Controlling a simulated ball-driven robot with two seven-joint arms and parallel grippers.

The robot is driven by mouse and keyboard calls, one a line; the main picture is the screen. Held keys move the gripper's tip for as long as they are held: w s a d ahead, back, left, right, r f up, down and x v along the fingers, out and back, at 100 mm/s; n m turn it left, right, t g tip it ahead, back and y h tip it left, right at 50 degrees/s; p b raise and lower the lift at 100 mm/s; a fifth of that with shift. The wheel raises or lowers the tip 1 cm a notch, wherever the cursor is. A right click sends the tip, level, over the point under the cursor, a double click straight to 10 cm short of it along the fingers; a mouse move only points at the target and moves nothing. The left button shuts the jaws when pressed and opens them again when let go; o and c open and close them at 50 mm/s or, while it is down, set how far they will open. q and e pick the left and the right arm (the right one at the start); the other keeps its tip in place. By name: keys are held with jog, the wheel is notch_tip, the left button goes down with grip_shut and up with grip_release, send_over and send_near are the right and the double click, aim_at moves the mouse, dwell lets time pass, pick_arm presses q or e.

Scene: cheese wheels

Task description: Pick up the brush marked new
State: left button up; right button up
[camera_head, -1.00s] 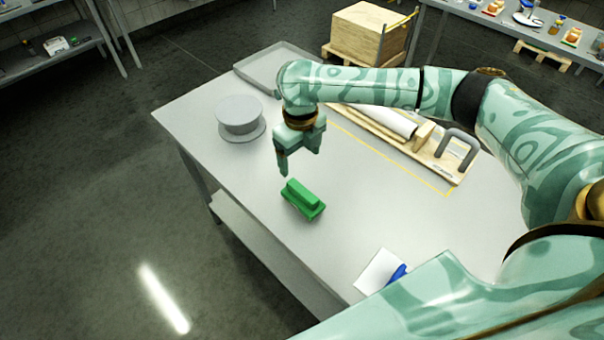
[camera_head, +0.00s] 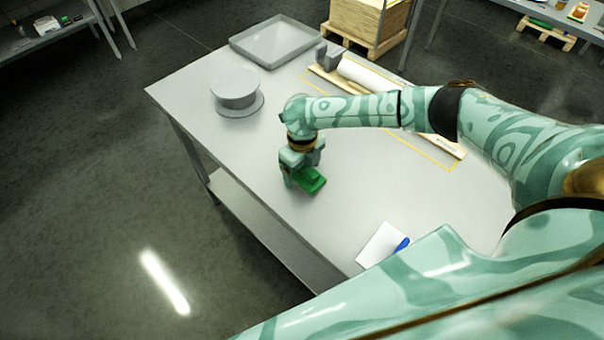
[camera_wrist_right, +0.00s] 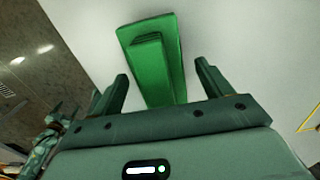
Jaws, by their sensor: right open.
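The green brush (camera_head: 314,183) lies on the grey table, a long block with a raised, narrower part on top. No "new" mark can be read on it. My right gripper (camera_head: 301,184) is down at the brush in the head view and hides part of it. In the right wrist view the brush (camera_wrist_right: 150,62) extends between and beyond the two fingers of the right gripper (camera_wrist_right: 161,75). The fingers are apart, with visible gaps on both sides, so it is open and not gripping. My left gripper does not show.
A grey round stand (camera_head: 236,92) and a grey tray (camera_head: 277,40) are at the table's far side. A wooden board with a white roll (camera_head: 366,75) lies beyond my right arm. A white sheet (camera_head: 378,246) with a blue item is near. The table's left edge is close to the brush.

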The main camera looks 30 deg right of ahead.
jog(key=c, duration=1.2)
jog(key=shift+o, duration=0.2)
jog(key=shift+r, duration=0.3)
notch_tip(320, 180, up, 3)
jog(key=shift+f+p, duration=0.2)
jog(key=shift+p, duration=0.2)
jog(key=s+d+r+p, duration=0.1)
jog(key=s+d+r, duration=0.2)
jog(key=d+r, duration=0.6)
jog(key=d, duration=0.4)
jog(key=shift+s+d+r, duration=0.2)
jog(key=shift+d+r, duration=0.1)
jog(key=shift+r, duration=0.05)
jog(key=shift+o, duration=1.4)
jog(key=shift+c, duration=0.5)
